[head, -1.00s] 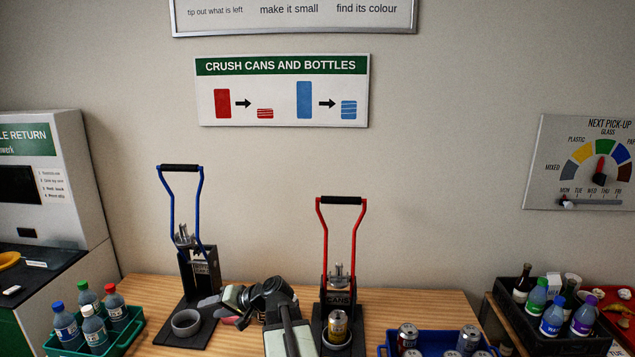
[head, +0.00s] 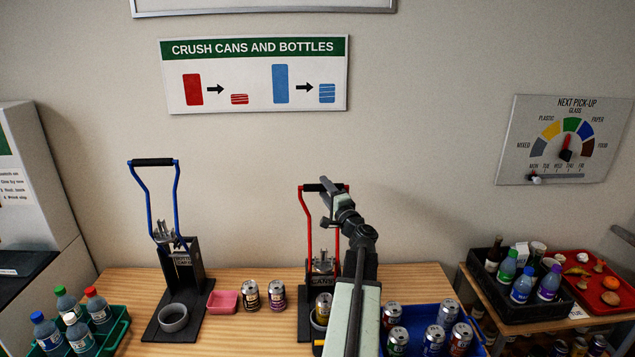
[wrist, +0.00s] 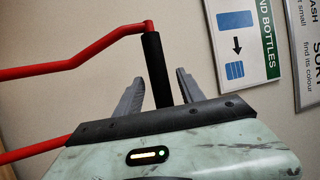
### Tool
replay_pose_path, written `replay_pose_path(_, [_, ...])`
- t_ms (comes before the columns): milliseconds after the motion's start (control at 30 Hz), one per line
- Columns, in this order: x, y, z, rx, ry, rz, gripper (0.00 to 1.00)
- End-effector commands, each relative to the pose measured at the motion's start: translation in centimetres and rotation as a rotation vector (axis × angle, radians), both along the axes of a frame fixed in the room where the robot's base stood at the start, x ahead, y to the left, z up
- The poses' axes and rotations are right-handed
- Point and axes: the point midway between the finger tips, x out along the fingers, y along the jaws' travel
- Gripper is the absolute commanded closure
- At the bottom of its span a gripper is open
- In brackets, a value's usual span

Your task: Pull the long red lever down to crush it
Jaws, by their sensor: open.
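The red can crusher has a long red lever (head: 306,225) that stands upright, with a black grip bar (head: 312,187) across its top. In the wrist view the black grip (wrist: 157,68) lies between the two grey fingers of my gripper (wrist: 158,92), which are apart. I cannot tell whether either finger touches it. In the head view my gripper (head: 334,192) is up at the right part of the grip, and my arm hides the right side of the crusher. A gold can (head: 322,309) stands in the crusher's base, partly hidden by my arm.
A blue-levered crusher (head: 178,232) stands to the left, with a grey ring on its base. A pink tray (head: 222,302) and two cans (head: 250,295) sit between the crushers. A blue crate (head: 404,312) of cans is at right. The air above the table's left is clear.

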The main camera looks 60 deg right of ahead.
Motion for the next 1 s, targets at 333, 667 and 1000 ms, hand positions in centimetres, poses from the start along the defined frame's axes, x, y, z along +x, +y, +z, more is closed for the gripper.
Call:
replay_pose_path(333, [3.8,-2.0,0.8,0.0,0.0,0.004,0.54])
replay_pose_path(667, [3.8,-1.9,0.8,0.0,0.0,0.006,1.0])
replay_pose_path(1000, [3.9,-1.8,0.7,0.0,0.0,0.006,1.0])
